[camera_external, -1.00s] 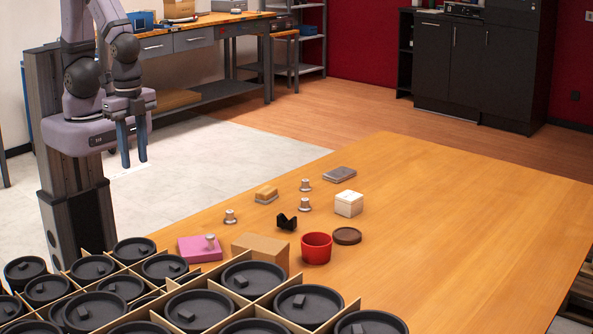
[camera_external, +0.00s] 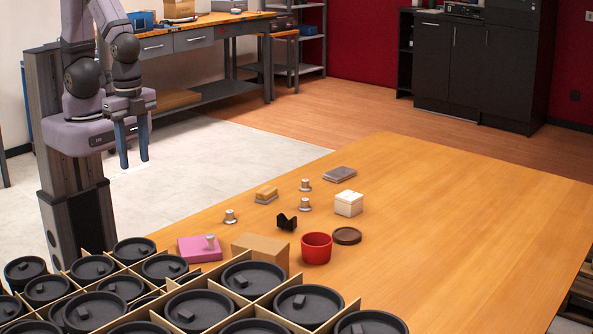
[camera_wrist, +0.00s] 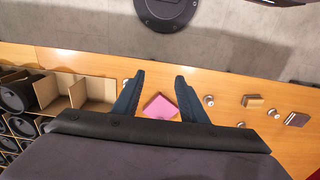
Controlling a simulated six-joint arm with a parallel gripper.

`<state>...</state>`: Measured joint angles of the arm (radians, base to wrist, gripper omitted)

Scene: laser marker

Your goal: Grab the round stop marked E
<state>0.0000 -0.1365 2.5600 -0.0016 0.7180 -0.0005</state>
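Several small silver round stops with knob tops stand on the table: one at the left (camera_external: 230,217), one at the back (camera_external: 305,185), one in the middle (camera_external: 305,204), and one on a pink block (camera_external: 190,250). No letter is legible on any, so I cannot tell which is E. In the wrist view, a round stop (camera_wrist: 209,100) lies right of the pink block (camera_wrist: 158,107). My gripper (camera_external: 133,161) is open and empty, pointing down beyond the table's left side, well away from the stops. Its parted fingers also show in the wrist view (camera_wrist: 160,76).
A black V-shaped block (camera_external: 287,222), red cup (camera_external: 316,249), brown disc (camera_external: 347,236), white box (camera_external: 349,204), yellow-topped block (camera_external: 266,195) and grey slab (camera_external: 339,174) surround the stops. A cardboard box (camera_external: 261,250) and divided crate (camera_external: 205,278) of black lidded pots stand in front. The table's right side is clear.

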